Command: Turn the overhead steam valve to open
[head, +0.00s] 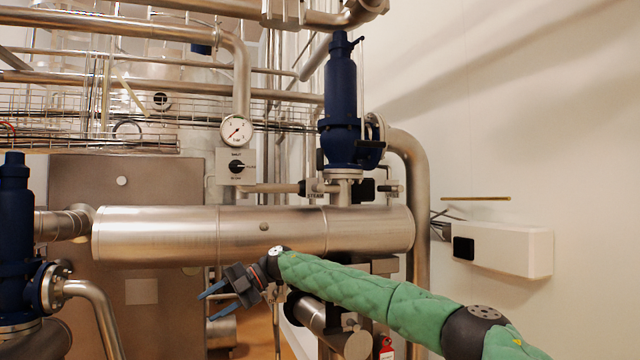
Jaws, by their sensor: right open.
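A small valve fitting (318,187) sits on top of the large horizontal steel pipe, with a label reading STEAM just under it. A slim horizontal bar (268,188) runs left from it; I cannot tell whether this is its handle or a pipe. A tall blue valve body (341,110) stands above. My right gripper (214,302) is open and empty, below the large pipe and to the left, with its blue-tipped fingers pointing left. It is well apart from the steam fitting. My left gripper does not show.
The large steel pipe (260,232) crosses between my right arm and the fitting. A round gauge (236,130) and a box with a black knob (236,167) are to the left. A white wall box (505,248) is at right. Another blue valve (15,230) stands at far left.

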